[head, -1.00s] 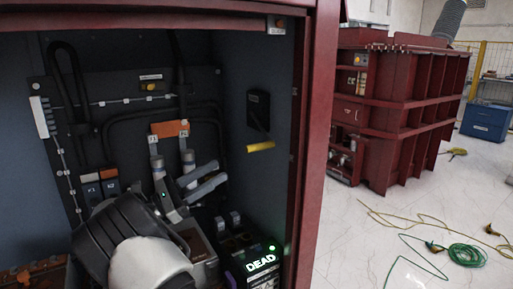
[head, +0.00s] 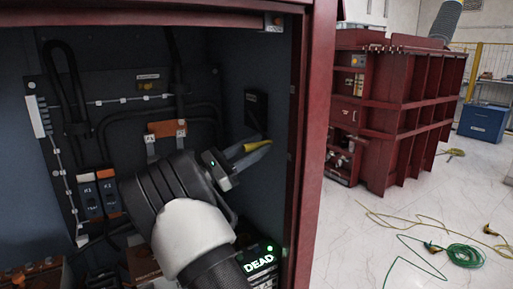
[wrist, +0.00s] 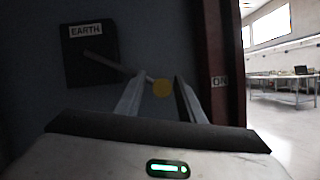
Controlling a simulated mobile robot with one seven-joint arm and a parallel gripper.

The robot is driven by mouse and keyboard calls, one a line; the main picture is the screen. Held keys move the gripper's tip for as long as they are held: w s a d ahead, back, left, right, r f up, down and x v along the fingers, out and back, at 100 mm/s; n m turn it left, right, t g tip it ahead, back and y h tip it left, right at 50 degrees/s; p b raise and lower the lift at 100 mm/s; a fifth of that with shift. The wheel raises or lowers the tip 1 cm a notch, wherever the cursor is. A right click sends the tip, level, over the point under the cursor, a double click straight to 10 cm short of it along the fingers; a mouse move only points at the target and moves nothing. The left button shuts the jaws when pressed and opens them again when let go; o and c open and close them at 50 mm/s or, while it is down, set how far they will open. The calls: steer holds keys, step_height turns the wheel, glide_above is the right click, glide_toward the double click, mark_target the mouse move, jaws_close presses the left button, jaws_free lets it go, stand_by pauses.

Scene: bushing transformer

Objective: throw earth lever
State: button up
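The earth lever is a grey bar (wrist: 108,62) on a black box labelled EARTH (wrist: 88,45), with a yellow handle (wrist: 162,88) seen nearly end-on in the wrist view. In the head view the black box (head: 256,106) is on the cabinet's right inner wall, with the yellow handle (head: 257,145) below it. My gripper (wrist: 162,77) has its two fingers apart, one on each side of the yellow handle, with small gaps visible. In the head view my gripper (head: 256,152) overlaps the handle and partly hides it.
The cabinet's dark red door post (head: 309,150) stands just right of the lever. A display reading DEAD (head: 259,263) is below my wrist. Terminals and cables fill the back panel. Outside are a red transformer (head: 400,110) and a green cable (head: 465,253) on the floor.

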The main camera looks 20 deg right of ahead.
steer(key=shift+c, duration=0.5)
jaws_close()
steer(key=shift+r, duration=0.15)
